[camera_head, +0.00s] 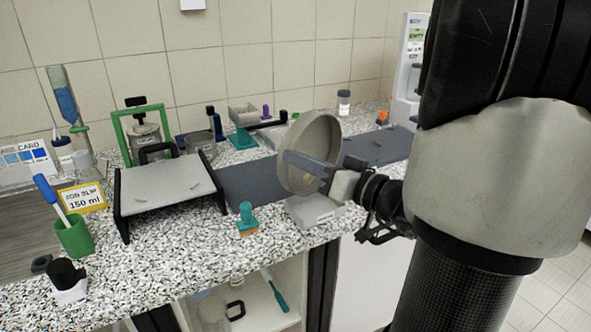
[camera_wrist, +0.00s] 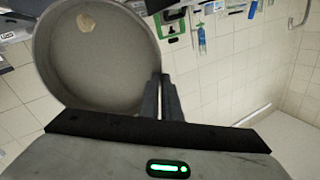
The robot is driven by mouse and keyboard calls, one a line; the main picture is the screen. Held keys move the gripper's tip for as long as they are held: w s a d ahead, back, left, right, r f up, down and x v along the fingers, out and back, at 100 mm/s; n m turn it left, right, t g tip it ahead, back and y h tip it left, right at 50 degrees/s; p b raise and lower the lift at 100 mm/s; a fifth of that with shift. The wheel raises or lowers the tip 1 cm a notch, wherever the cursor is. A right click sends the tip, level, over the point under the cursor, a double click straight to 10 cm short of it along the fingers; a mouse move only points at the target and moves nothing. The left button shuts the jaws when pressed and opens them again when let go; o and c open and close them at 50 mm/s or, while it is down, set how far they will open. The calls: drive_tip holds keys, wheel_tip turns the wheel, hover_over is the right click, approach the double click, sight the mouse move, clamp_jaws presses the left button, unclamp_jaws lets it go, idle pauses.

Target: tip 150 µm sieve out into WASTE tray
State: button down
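A round grey sieve (camera_head: 309,153) is tilted up nearly on its edge above the counter's front. It also fills the upper left of the wrist view (camera_wrist: 95,65), where a small beige clump (camera_wrist: 86,22) shows inside near the far rim. My gripper (camera_head: 310,168) is shut on the sieve's rim; its fingers (camera_wrist: 163,100) show close together at the rim in the wrist view. A low whitish tray or box (camera_head: 316,212) sits under the sieve at the counter edge. Its label is too small to read, so I cannot tell whether it is the WASTE tray.
A grey platform with black sides (camera_head: 165,187) stands to the left. A teal-handled brush (camera_head: 247,218) lies between it and the whitish tray. A dark mat (camera_head: 250,183) runs behind. A green cup (camera_head: 75,237) stands far left. An open shelf (camera_head: 250,305) is below the counter.

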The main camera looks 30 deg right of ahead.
drive_tip(key=shift+s+d+f+t+y+b, duration=0.25)
drive_tip(key=shift+s+t+b, duration=0.45)
drive_tip(key=shift+b, duration=0.9)
drive_tip(key=shift+s+d+f+t+y+b, duration=0.1)
drive_tip(key=shift+s+d+t+y+b, duration=0.4)
drive_tip(key=shift+b, duration=1.1)
drive_tip(key=shift+s+a+h, duration=0.15)
drive_tip(key=shift+s+h, duration=0.05)
drive_tip(key=shift+h, duration=0.05)
drive_tip(key=shift+r+g+h+p, duration=1.1)
drive_tip(key=shift+g+p, duration=2.1)
drive_tip(key=shift+p, duration=2.2)
drive_tip(key=shift+r+g+h+p, duration=0.55)
drive_tip(key=shift+g+h+p, duration=1.1)
drive_tip(key=shift+g+p, duration=2.65)
drive_tip(key=shift+r+g+h+p, duration=0.85)
drive_tip(key=shift+g+h+p, duration=0.9)
drive_tip(key=shift+p, duration=4.75)
drive_tip(key=shift+g+y, duration=0.35)
drive_tip(key=shift+y, duration=0.05)
